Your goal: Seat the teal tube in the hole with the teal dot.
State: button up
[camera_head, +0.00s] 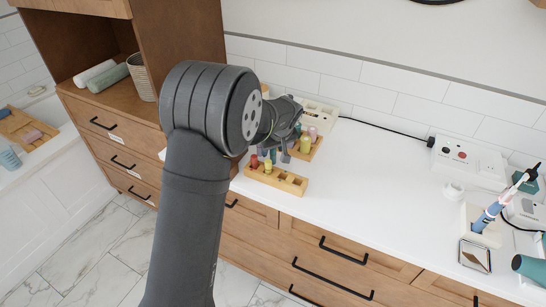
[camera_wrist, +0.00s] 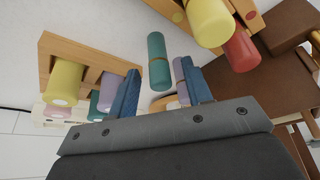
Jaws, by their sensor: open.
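My gripper (camera_wrist: 160,68) is open, with a finger on each side of the tube. A purple tube (camera_wrist: 181,75) is close by the right finger. The front wooden rack (camera_head: 292,184) holds a red tube (camera_head: 254,161) and a yellow tube (camera_head: 268,164), with empty holes to their right. I cannot make out a teal dot.
A second wooden rack (camera_wrist: 45,60) holds a yellow tube (camera_wrist: 66,82), a pink tube (camera_wrist: 57,111) and another teal tube (camera_wrist: 93,105). Brown wooden furniture (camera_wrist: 285,75) shows at right in the wrist view. The white counter (camera_head: 370,190) is clear right of the racks.

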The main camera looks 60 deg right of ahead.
grip_shut()
jog(key=shift+r, duration=0.15)
jog(key=shift+r, duration=0.2)
notch_tip(320, 180, up, 4)
jog(key=shift+f, duration=0.2)
jog(key=s+a+r, duration=0.4)
jog(key=s+a, duration=0.2)
jog(key=s, duration=0.3)
jog(key=s+a+r, duration=0.3)
jog(key=s+a, duration=0.2)
jog(key=s, duration=0.3)
jog(key=shift+w+d+f, duration=0.65)
jog(key=shift+w+f, duration=1.05)
jog(key=shift+f, duration=0.05)
jog(key=shift+w+d+f, duration=0.65)
jog(key=shift+w+f, duration=1)
jog(key=shift+f, duration=0.05)
jog(key=shift+w+d+f, duration=0.65)
jog(key=shift+w+f, duration=1.05)
jog(key=shift+f, duration=0.05)
